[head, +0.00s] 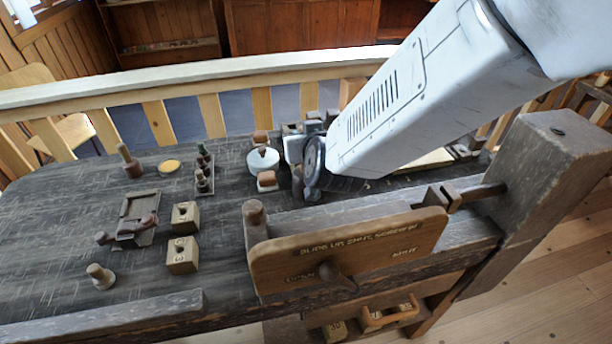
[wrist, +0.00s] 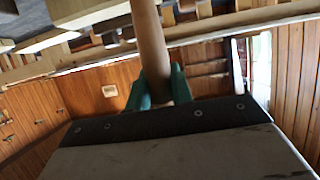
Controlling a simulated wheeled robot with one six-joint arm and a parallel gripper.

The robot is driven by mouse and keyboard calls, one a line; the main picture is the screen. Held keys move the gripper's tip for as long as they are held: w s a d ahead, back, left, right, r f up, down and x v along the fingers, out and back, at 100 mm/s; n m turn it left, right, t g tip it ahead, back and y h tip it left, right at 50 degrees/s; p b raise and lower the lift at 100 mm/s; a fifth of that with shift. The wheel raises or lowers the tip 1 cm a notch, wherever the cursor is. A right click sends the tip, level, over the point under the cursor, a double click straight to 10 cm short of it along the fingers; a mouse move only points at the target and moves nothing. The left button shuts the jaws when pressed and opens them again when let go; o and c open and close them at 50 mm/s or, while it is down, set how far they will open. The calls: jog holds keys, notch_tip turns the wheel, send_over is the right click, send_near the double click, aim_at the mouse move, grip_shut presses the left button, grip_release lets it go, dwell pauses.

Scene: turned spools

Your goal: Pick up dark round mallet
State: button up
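In the wrist view my gripper (wrist: 160,86) has its two green fingers closed on either side of a round, plain brown wooden handle (wrist: 152,45). The handle runs up out of the top of that view, and its head is not in view, so I cannot tell which tool it belongs to. In the head view my white arm reaches over the bench and the fingers are hidden. A brown wooden piece with an upright handle (head: 127,160) stands at the back left of the bench. A paler-based one with a tilted handle (head: 100,275) stands at the front left.
The dark bench (head: 60,225) holds two wooden blocks (head: 184,216), a dark tray (head: 138,208), a rack of small bottles (head: 203,178), a yellow disc (head: 169,166) and a white round pot (head: 263,160). A wooden vise (head: 345,250) sits in front. A railing (head: 190,84) runs behind.

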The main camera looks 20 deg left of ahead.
grip_shut()
jog(key=shift+r, duration=0.1)
notch_tip(320, 180, up, 10)
jog(key=shift+f, duration=0.1)
